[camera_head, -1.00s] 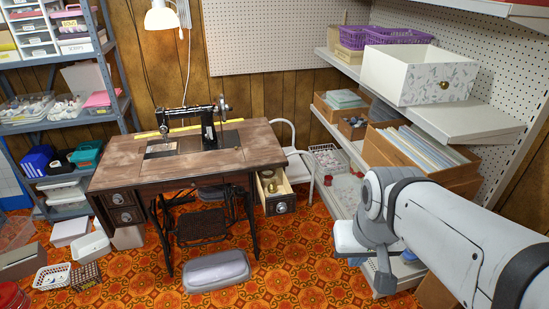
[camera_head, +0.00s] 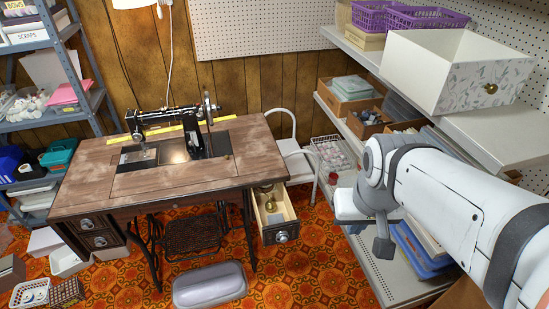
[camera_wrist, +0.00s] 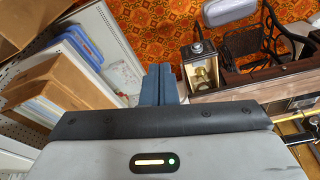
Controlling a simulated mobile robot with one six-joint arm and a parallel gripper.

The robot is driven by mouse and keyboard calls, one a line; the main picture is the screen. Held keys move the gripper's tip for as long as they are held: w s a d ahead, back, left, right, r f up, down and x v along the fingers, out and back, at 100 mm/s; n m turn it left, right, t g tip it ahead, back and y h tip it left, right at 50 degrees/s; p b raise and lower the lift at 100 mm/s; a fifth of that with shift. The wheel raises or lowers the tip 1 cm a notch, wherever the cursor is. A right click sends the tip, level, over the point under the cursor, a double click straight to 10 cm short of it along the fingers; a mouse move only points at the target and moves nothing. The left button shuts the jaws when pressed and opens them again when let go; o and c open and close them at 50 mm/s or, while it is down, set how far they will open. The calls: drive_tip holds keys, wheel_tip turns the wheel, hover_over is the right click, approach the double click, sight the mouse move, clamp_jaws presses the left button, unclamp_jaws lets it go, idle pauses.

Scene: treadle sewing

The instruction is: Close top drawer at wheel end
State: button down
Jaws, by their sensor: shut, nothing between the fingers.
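A wooden treadle sewing table (camera_head: 185,165) carries a black sewing machine (camera_head: 172,130) with its handwheel (camera_head: 208,108) at the right end. Under the tabletop at that end, a drawer (camera_head: 289,236) is pulled out, with a pale interior, a round metal knob (camera_head: 282,237) and small items inside. The drawer also shows in the wrist view (camera_wrist: 190,68), right of my gripper. My gripper (camera_wrist: 160,70) is shut and empty, its fingers together and apart from the drawer. In the head view my arm is right of the drawer, with a gap between.
A shelf (camera_head: 500,135) with boxes and a floral drawer box (camera_head: 455,75) stands along the right. A white chair (camera_head: 298,158) is behind the open drawer. Patterned floor shows between drawer and shelf.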

drive_tip(key=shift+s+d, duration=0.1)
drive_tip(key=w+d+f+n+t+h+b, duration=0.35)
drive_tip(key=w+d+f, duration=0.2)
drive_tip(key=w, duration=0.35)
drive_tip(key=n+g+y+b, duration=0.2)
drive_tip(key=n+y+b, duration=0.85)
drive_tip(key=n, duration=0.55)
approach(269, 234)
wheel_tip(269, 234, down, 3)
drive_tip(key=a+h, duration=0.1)
drive_tip(key=a, duration=0.2)
drive_tip(key=shift+w+f, duration=0.1)
drive_tip(key=shift+w, duration=0.55)
